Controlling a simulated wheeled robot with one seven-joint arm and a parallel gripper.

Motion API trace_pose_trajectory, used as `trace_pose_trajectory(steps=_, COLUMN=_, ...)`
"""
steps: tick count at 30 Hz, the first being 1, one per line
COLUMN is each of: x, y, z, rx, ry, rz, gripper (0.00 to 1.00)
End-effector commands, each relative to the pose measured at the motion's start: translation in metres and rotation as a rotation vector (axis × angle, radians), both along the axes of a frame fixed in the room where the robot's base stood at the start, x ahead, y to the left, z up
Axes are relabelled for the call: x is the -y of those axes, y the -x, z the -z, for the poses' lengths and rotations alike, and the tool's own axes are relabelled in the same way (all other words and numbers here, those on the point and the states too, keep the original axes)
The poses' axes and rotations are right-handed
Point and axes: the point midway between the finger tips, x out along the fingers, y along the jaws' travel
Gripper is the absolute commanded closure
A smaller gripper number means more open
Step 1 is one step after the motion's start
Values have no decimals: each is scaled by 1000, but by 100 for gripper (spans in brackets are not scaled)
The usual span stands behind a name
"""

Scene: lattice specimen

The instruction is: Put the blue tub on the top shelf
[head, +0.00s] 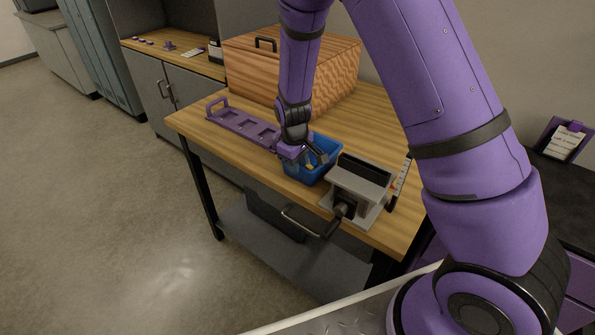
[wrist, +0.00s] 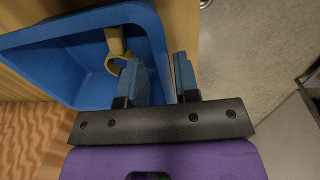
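The blue tub (head: 322,172) stands on the wooden table, between the purple holder and the grey vise. In the wrist view the tub (wrist: 70,85) fills the upper left, with a yellow ring-shaped item (wrist: 116,46) inside. My gripper (head: 318,158) is down at the tub's rim. In the wrist view the gripper (wrist: 161,80) has its fingers apart, one inside the tub and one outside, with the side wall between them. I see no firm squeeze on the wall. No shelf is clearly marked as the top one; an open wooden-floored cabinet bay (head: 200,64) is at the back left.
On the table (head: 192,126) are a purple slotted holder (head: 240,125), a wooden box (head: 262,75) with a black handle, and a grey vise (head: 358,185) close right of the tub. A grey lower shelf (head: 265,245) is under the table. The floor at left is clear.

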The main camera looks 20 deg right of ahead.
Motion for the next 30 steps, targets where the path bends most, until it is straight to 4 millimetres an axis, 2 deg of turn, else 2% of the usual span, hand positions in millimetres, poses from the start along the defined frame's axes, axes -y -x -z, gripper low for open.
trace_pose_trajectory(steps=3, x=-3, y=1, z=-26, rx=3, ry=-2, rz=-1, gripper=70)
trace_pose_trajectory(steps=10, x=-5, y=3, z=-63, rx=2, ry=-1, rz=-2, gripper=70)
trace_pose_trajectory(steps=15, x=-6, y=4, z=-78, rx=0, ry=0, rz=-1, gripper=70)
trace_pose_trajectory(steps=22, x=-5, y=5, z=-84, rx=0, ry=-1, rz=2, gripper=70)
trace_pose_trajectory(steps=24, x=-4, y=6, z=-91, rx=6, ry=-9, rz=11, gripper=70)
trace_pose_trajectory(steps=26, x=-1, y=9, z=-102, rx=15, ry=-21, rz=25, gripper=70)
trace_pose_trajectory(steps=30, x=9, y=24, z=-144, rx=46, ry=-65, rz=81, gripper=70)
